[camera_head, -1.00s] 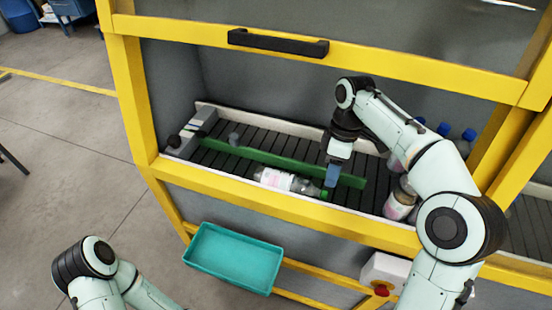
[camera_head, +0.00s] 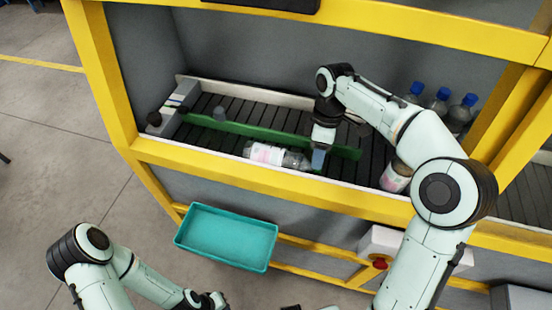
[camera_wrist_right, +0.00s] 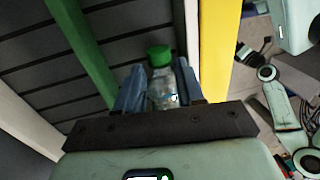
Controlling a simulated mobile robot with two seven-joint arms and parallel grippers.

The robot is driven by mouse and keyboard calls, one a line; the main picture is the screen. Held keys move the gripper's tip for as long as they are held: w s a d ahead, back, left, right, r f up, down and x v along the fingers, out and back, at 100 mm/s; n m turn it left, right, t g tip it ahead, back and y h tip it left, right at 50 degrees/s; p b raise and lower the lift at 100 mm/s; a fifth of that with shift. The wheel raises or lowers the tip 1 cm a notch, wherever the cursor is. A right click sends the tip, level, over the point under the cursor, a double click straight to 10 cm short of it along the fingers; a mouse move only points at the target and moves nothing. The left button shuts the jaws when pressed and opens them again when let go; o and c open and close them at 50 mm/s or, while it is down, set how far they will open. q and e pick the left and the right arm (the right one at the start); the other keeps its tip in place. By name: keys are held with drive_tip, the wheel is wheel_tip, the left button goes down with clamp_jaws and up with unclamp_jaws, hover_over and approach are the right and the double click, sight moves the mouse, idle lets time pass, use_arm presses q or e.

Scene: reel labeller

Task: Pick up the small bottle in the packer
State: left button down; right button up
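The small clear bottle (camera_head: 272,155) with a pink and white label lies on its side on the dark slatted conveyor in the packer. Its green cap (camera_wrist_right: 159,54) shows in the right wrist view but is hidden by the gripper in the head view. My right gripper (camera_head: 318,160) points down at the bottle's cap end. In the wrist view its two blue-grey fingers (camera_wrist_right: 160,90) stand on either side of the bottle near its neck, apparently open. My left gripper (camera_head: 208,300) is at the bottom edge of the head view, away from the packer; its fingers are unclear.
A green divider rail (camera_head: 255,132) runs along the conveyor just behind the bottle. The yellow frame beam (camera_head: 240,172) is in front. Several blue-capped bottles (camera_head: 440,98) and another labelled bottle (camera_head: 394,178) stand at the right. A teal tray (camera_head: 226,238) hangs outside below.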

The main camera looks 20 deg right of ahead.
drive_tip(key=f, duration=0.4)
drive_tip(key=shift+s+a, duration=0.1)
drive_tip(key=shift+s, duration=0.25)
drive_tip(key=shift+r, duration=0.1)
clamp_jaws()
drive_tip(key=shift+r, duration=0.1)
